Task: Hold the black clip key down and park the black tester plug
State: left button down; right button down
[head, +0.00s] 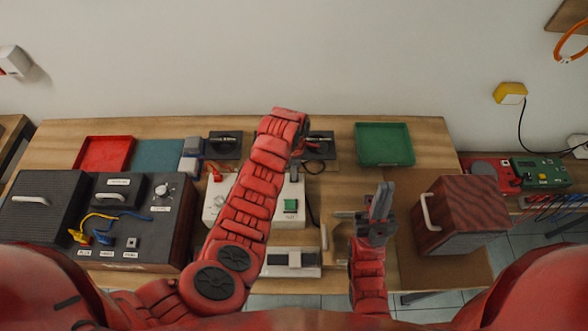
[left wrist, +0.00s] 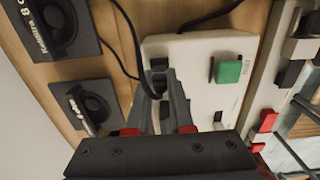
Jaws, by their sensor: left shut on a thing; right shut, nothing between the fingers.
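The white tester box (head: 275,212) stands mid-table, partly behind my left arm, with a green button (head: 291,205). It also shows in the left wrist view (left wrist: 205,50). My left gripper (left wrist: 160,82) is shut at the box's edge on a small black part (left wrist: 157,86) with a black cable beside it. I cannot tell surely whether this is the tester plug or the clip key. Another black block (left wrist: 158,63) sits just beyond the fingertips. In the head view my left arm hides most of this. My right gripper (head: 382,198) is shut and empty, right of the box.
Two dark plates with round black parts (left wrist: 50,22) (left wrist: 92,105) lie beside the box. A green tray (head: 384,144) and a red tray (head: 104,153) lie at the back. A wooden cabinet (head: 460,212) stands right, dark units (head: 132,215) left. A device with red parts (left wrist: 268,121) is close by.

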pick_arm(q)
jog(key=shift+f, duration=0.35)
dwell(0.6)
jog(key=c, duration=0.7)
grip_release()
jog(key=shift+r, duration=0.1)
jog(key=shift+r+b, duration=0.2)
jog(key=shift+b, duration=0.1)
notch_tip(320, 180, up, 5)
jog(key=shift+b, duration=1.05)
jog(key=shift+a+r+p, duration=0.1)
jog(key=shift+r+p, duration=4.85)
jog(key=shift+r, duration=3.45)
